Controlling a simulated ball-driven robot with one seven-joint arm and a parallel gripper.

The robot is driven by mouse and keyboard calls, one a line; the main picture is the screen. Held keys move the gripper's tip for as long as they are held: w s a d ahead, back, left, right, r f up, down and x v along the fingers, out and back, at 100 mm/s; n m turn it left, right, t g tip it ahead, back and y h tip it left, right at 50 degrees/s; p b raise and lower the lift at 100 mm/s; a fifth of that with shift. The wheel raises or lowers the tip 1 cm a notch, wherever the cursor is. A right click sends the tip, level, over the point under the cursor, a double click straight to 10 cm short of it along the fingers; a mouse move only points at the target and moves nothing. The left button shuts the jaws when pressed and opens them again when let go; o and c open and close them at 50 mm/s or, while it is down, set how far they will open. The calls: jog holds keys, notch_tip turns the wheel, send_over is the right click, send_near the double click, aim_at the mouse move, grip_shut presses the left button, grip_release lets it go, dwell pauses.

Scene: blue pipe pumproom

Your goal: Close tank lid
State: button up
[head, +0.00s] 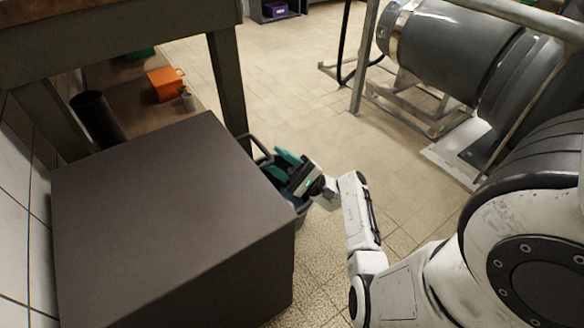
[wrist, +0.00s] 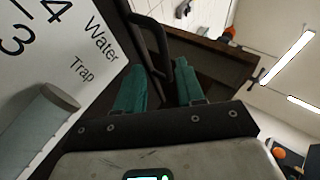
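A large dark box-like body (head: 170,200), which looks like the tank, fills the lower left of the head view. I cannot tell which surface is its lid. A dark bar handle (head: 262,146) stands at its far right edge; it also shows in the wrist view (wrist: 154,36). My gripper (head: 288,164) is beside that edge, its teal fingers apart. In the wrist view the fingers (wrist: 160,85) point toward the handle, whose lower end shows in the gap between them. I cannot tell whether they touch it. Part of the gripper is hidden behind the box.
A white panel (wrist: 85,45) marked "Water Trap" and a grey cylinder (wrist: 38,130) are close at the wrist view's left. A table leg (head: 227,80) stands behind the box. Large grey machinery (head: 450,55) is at right; open tiled floor (head: 300,80) lies between.

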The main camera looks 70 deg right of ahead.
jog(key=v, duration=0.6)
jog(key=shift+d, duration=0.15)
dwell(0.4)
